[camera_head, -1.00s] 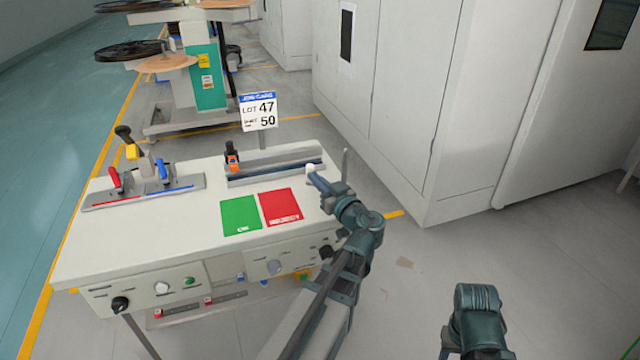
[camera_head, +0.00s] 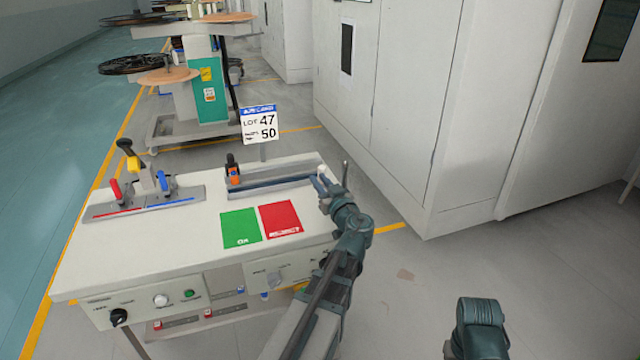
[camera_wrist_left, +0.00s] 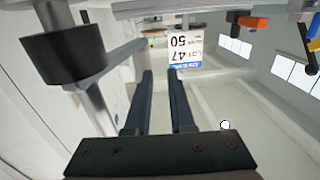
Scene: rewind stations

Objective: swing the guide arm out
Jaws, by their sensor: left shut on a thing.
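My left gripper (camera_head: 321,185) is at the right end of the white bench, beside an upright metal pin (camera_head: 345,173). In the left wrist view its two dark fingers (camera_wrist_left: 161,76) point away from the camera, with a narrow gap between them. They are shut on what seems to be the guide arm, a grey metal bar (camera_wrist_left: 118,54) beside the fingers. A black roller (camera_wrist_left: 62,50) on a metal post is at the left of that view. The exact contact is hidden. Part of my right arm shows at the lower right; its gripper is not visible.
The bench (camera_head: 130,250) carries a green mat (camera_head: 240,227), a red mat (camera_head: 281,220), a metal rail (camera_head: 275,187) and a splicing plate with red and blue handles (camera_head: 143,203). A lot sign (camera_head: 258,122) stands behind. Tall white cabinets (camera_head: 400,100) stand at the right.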

